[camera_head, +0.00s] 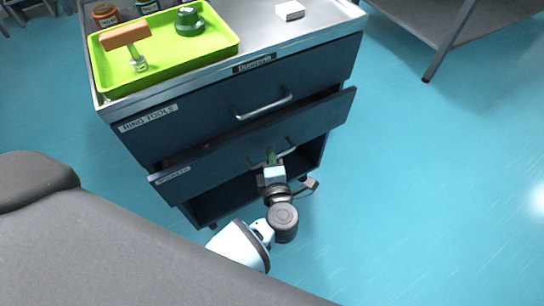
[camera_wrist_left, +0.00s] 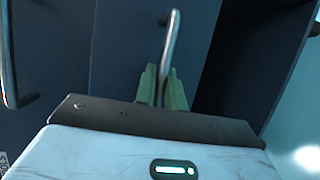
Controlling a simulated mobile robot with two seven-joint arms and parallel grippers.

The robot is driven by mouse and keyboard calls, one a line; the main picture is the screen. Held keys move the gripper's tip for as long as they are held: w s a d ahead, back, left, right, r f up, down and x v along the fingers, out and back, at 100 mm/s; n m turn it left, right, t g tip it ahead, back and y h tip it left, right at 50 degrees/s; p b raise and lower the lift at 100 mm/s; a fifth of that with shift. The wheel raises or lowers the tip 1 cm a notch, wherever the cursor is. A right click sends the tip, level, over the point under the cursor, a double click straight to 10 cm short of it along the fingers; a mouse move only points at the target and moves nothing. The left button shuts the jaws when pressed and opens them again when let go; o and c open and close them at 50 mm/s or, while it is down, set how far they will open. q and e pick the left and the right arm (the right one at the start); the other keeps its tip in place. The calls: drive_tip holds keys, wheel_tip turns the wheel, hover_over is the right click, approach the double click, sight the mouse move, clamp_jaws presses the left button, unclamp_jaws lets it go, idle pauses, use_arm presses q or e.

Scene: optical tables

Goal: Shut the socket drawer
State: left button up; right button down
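The socket drawer (camera_head: 220,160) is the second drawer of a dark blue cabinet; the small label at its left end is hard to read. It stands partly pulled out, with a dark gap above its front. Its metal bar handle (camera_head: 287,152) is near the middle of the front. My left gripper (camera_head: 271,158) is at this handle. In the left wrist view the handle (camera_wrist_left: 171,38) runs down between the two greenish fingers (camera_wrist_left: 161,88), which look closed around it. The inner contact is hidden. My right gripper is in neither view.
The upper drawer (camera_head: 200,115), labelled as tools, looks shut. On the cabinet top are a green tray (camera_head: 175,63) with an orange-handled tool (camera_head: 127,42) and a green knob-like part (camera_head: 188,20), plus a white box (camera_head: 290,10). Clear blue floor (camera_head: 430,180) lies to the right.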

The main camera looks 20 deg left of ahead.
sight(264, 147)
use_arm(q)
clamp_jaws()
drive_tip(key=w+a, duration=0.2)
drive_tip(key=a, duration=0.1)
drive_tip(key=shift+w, duration=0.2)
drive_tip(key=shift+a, duration=0.1)
drive_tip(key=o, duration=0.6)
unclamp_jaws()
drive_tip(key=shift+w+a, duration=0.1)
drive_tip(key=shift+w, duration=0.05)
drive_tip(key=shift+r, duration=0.15)
